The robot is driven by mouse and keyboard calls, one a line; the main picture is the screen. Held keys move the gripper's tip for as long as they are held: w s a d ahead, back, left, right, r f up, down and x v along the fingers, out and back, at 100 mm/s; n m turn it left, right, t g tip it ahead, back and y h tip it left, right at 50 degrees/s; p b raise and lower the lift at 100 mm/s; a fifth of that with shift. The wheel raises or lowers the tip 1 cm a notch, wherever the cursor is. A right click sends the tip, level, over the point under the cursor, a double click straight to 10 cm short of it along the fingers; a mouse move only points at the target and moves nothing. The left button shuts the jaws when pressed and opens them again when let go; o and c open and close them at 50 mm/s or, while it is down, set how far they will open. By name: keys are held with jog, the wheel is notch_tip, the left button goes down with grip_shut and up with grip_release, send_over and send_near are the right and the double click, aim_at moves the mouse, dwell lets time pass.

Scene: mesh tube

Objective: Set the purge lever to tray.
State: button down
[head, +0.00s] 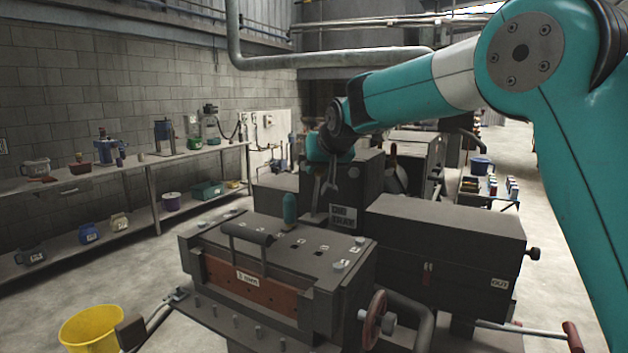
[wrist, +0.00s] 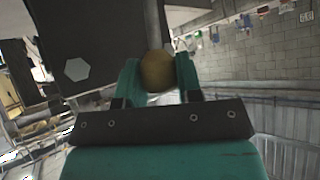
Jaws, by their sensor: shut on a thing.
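My gripper (wrist: 157,66) is shut on a round yellow-brown knob (wrist: 158,71), one teal finger on each side of it. A grey bar runs on beyond the knob in the wrist view, beside a dark box face with a pale hexagonal bolt head. In the head view my arm reaches to the upright dark box (head: 345,192) behind the front machine, with my gripper (head: 322,160) at its left side. The knob is hidden there. A grey lever-like part (head: 329,188) shows just below my gripper. I cannot tell the lever's setting, and the label below is too small to read surely.
The front machine (head: 275,252) has a teal upright piece (head: 290,208) on top and a handwheel (head: 374,318) at right. A long dark box (head: 450,235) stands right of the upright box. Shelves (head: 110,170) line the left wall. A yellow bucket (head: 92,328) stands front left.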

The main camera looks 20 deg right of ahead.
jog(key=s+d+f+m+t+y+b, duration=0.2)
jog(key=s+d+t+b, duration=0.2)
jog(key=b, duration=1.2)
jog(key=shift+s+d+f+y, duration=0.3)
jog(key=shift+d+f+y, duration=0.05)
jog(key=shift+f+y, duration=0.05)
jog(key=shift+t, duration=0.3)
jog(key=shift+r, duration=0.1)
jog(key=c, duration=0.8)
grip_release()
jog(key=b+v, duration=0.2)
jog(key=v, duration=1.5)
jog(key=shift+s+b, duration=0.25)
jog(key=shift+b, duration=0.05)
jog(key=shift+d, duration=0.1)
